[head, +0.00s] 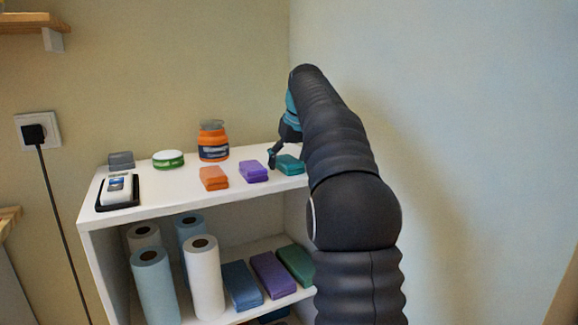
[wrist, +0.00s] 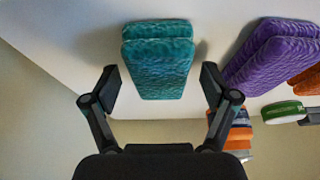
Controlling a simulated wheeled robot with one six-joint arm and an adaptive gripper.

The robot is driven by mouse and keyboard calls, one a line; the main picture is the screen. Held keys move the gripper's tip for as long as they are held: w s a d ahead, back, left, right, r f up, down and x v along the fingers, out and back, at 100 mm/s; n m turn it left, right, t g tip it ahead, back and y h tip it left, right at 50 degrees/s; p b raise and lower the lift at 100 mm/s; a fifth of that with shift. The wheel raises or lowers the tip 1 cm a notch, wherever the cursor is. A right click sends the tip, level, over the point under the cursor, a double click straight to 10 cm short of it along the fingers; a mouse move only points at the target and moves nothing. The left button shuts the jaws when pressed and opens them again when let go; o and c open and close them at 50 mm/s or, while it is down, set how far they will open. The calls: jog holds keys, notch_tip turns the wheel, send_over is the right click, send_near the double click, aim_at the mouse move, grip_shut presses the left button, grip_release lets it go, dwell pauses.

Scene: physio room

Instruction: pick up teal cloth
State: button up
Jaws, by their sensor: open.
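The teal cloth (head: 289,165) lies folded on the white shelf top, at its right end. In the wrist view the teal cloth (wrist: 158,60) is upper centre, ahead of and between the two fingers. My gripper (wrist: 157,85) is open and empty, with a finger on each side of the cloth's near end and gaps on both sides. In the head view my gripper (head: 273,158) is partly hidden behind my arm, close to the cloth. I cannot tell how high the fingertips are above the shelf.
A purple cloth (head: 253,171) and an orange cloth (head: 213,178) lie left of the teal one. An orange jar (head: 213,141), a green-white tin (head: 168,159) and a black tray (head: 118,193) stand farther left. Walls close off the back and right. Paper rolls (head: 204,278) stand below.

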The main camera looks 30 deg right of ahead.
jog(key=shift+f, duration=0.2)
dwell(0.3)
jog(key=shift+c, duration=0.2)
jog(key=c, duration=1.2)
